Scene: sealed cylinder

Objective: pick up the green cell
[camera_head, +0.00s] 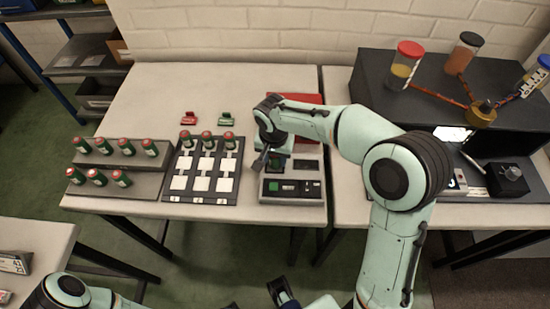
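Several green cells with red caps stand upright on a grey stepped rack (110,187) at the left of the table; one is the cell (149,148) at the right end of its back row. More green cells stand along the back of a dark tray with white squares, such as the middle cell (207,140). My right gripper (268,161) points down above the back of a grey device, right of the tray and apart from these cells. Its fingertips are small and dark, and whether it holds anything is unclear. My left gripper (284,292) is partly visible at the bottom edge, below the table.
The grey device (311,212) has a green square on its panel. A red clip (190,118) and a green clip (226,118) lie behind the tray. A red case (306,99) lies behind my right gripper. A black bench with jars (407,62) stands right.

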